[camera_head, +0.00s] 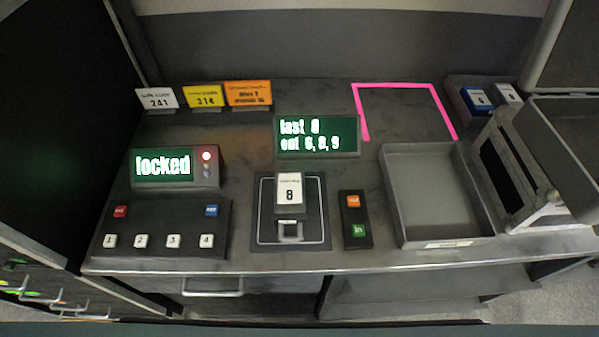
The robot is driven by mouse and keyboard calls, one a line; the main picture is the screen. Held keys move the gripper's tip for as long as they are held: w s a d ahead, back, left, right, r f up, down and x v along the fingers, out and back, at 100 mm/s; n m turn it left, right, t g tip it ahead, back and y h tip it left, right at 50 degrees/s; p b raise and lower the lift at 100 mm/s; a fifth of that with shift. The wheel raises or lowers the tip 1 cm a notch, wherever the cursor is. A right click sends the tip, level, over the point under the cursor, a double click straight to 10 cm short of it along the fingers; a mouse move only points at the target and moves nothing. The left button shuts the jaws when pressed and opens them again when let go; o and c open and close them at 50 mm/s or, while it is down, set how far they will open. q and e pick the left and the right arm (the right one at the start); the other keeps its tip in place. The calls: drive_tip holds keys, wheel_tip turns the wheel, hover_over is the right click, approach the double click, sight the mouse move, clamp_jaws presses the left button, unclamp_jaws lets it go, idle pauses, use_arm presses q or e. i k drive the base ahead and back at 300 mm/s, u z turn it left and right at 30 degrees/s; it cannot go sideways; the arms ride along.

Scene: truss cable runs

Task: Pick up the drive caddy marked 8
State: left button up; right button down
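The drive caddy marked 8 (289,193) stands on a dark square pad (265,232) with a pale outline, in the middle of the table. Its white label faces me, and a small metal handle (290,230) shows at its near side. Nothing is touching it from above. Neither of my grippers shows in the head view.
A display (317,136) reading "last 8, out 6, 8, 9" stands behind the caddy. A button box (355,219) and an empty grey tray (399,214) are to its right. A keypad (160,226) and "locked" display (162,166) are left. Pink tape (405,85) outlines clear space.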

sight(290, 206)
drive_tip(key=z, duration=0.05)
drive_tip(key=k, duration=0.5)
drive_tip(key=z, duration=2.5)
drive_tip(key=k, duration=1.3)
drive_tip(key=u, duration=1.9)
drive_tip(key=i, duration=0.5)
drive_tip(key=u, duration=0.05)
